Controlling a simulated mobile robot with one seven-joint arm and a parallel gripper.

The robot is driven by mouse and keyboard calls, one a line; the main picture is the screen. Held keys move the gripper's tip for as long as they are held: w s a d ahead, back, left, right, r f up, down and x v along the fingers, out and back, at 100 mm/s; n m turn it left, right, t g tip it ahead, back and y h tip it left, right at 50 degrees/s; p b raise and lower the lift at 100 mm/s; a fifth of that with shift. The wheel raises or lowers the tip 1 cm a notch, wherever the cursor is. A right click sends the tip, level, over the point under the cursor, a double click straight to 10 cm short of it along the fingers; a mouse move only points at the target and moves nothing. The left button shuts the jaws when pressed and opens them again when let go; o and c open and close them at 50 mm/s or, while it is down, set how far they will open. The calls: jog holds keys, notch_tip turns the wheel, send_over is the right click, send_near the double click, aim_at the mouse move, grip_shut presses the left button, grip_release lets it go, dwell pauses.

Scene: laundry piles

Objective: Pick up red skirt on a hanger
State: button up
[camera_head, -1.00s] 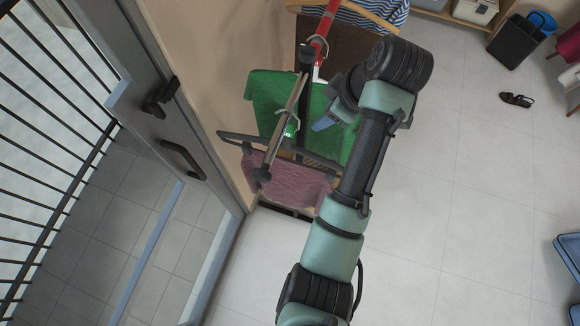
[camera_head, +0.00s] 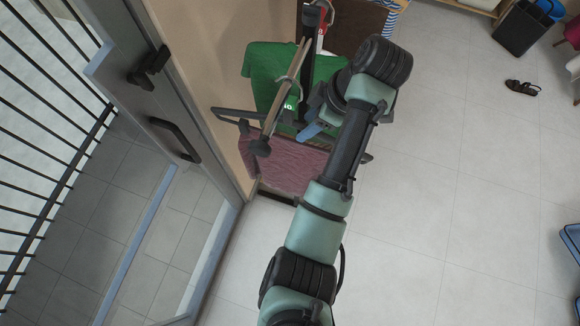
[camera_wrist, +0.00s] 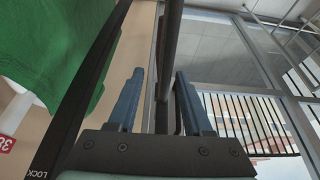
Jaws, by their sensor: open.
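The red skirt (camera_head: 292,168) hangs below a dark hanger (camera_head: 232,112) at the front end of the clothes rail (camera_head: 284,98) in the head view. It looks dusky pink-red, and my arm hides its right part. My gripper (camera_head: 308,131) is open with blue fingers, just right of the rail and above the skirt. In the wrist view my gripper (camera_wrist: 160,100) shows both fingers apart, with a dark bar running up between and beyond them. I cannot tell whether this bar is the hanger or part of the rack. The skirt is not clearly visible there.
A green garment (camera_head: 268,78) hangs just behind the skirt; it also fills the upper left of the wrist view (camera_wrist: 45,45). A grey-framed glass door with a handle (camera_head: 176,139) and a wall are close on the left. Open tiled floor (camera_head: 450,200) lies to the right.

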aim_at(293, 138)
jog(key=x, duration=0.1)
jog(key=p+x, duration=0.2)
jog(key=shift+s+a+f, duration=0.1)
jog(key=shift+s+a, duration=0.2)
jog(key=shift+w+a+f, duration=0.1)
jog(key=shift+a+f, duration=0.1)
jog(key=shift+f, duration=0.45)
grip_shut()
jog(key=shift+r, duration=0.1)
dwell(0.5)
